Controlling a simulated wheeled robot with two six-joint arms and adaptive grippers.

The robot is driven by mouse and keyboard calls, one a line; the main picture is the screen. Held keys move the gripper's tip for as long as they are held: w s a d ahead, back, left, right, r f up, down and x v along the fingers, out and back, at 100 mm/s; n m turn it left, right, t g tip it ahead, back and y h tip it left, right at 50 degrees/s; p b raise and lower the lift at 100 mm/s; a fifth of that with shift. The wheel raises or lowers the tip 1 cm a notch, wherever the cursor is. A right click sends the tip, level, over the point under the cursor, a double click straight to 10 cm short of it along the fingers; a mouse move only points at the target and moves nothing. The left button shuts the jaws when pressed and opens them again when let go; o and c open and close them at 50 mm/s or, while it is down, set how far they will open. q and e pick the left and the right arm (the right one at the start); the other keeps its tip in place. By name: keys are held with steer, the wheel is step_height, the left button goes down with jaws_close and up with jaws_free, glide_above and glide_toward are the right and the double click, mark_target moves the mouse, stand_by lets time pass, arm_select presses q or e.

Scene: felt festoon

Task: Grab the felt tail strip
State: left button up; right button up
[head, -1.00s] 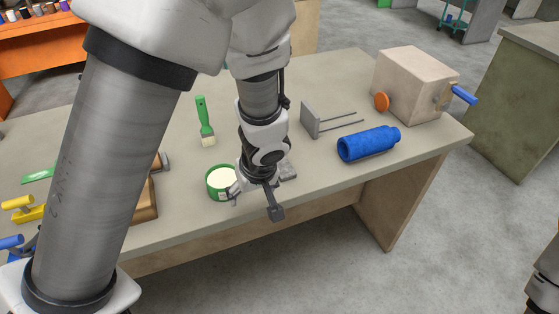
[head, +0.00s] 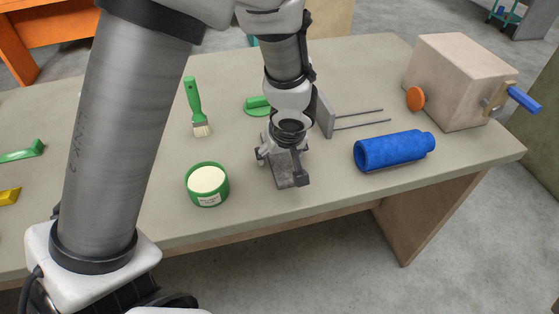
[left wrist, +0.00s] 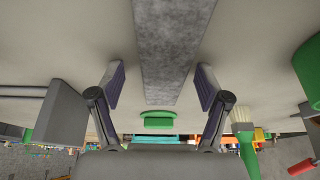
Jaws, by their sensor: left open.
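The felt tail strip (head: 288,178) is a flat grey mottled strip lying on the table, partly hidden under my left gripper (head: 282,166). In the left wrist view the strip (left wrist: 172,45) runs from the top edge down between the two fingers. My left gripper (left wrist: 160,85) is open there, with one finger on each side of the strip and a gap on both sides. Whether the fingertips touch the table is not clear. My right gripper is out of view.
A green pot of cream paste (head: 207,182) stands left of the gripper. A grey block with two rods (head: 325,115) and a blue roll (head: 395,151) are to the right. A brush (head: 195,105) lies behind left. A box with a crank (head: 455,80) stands at far right.

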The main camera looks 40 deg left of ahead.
arm_select(q)
steer(key=shift+s+r, duration=0.3)
steer(key=shift+r, duration=0.05)
steer(key=shift+s+r, duration=0.15)
steer(key=shift+s, duration=0.1)
steer(key=c, duration=0.3)
steer(key=shift+w+d, duration=0.1)
steer(key=c, duration=0.8)
steer(key=shift+c, duration=0.2)
